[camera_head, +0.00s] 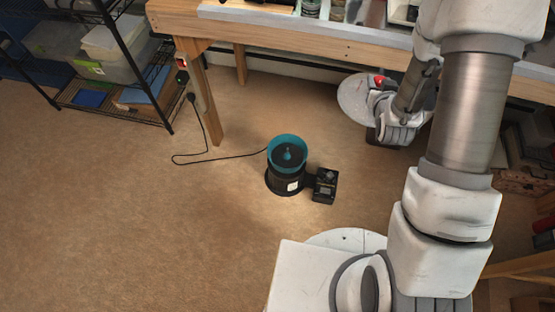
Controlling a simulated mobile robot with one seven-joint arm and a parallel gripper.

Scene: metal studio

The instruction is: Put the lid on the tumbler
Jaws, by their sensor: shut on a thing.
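The tumbler (285,183) stands upright on the floor left of my arm. It has a black body, a teal bowl open at the top and a cone in the middle of the bowl. A pale, round, flat lid (352,98) with a red knob (380,80) is above and to the right of the tumbler in the picture, apart from it. My gripper (378,97) is shut on the lid at its right side. The fingertips are small and partly hidden, so the exact grip is unclear.
A black box (325,186) sits against the tumbler's right side. A black cord (205,152) runs left to the workbench leg (204,100). The workbench (290,30) crosses the back. A wire shelf (120,95) holds bins at the left. The floor left and front is clear.

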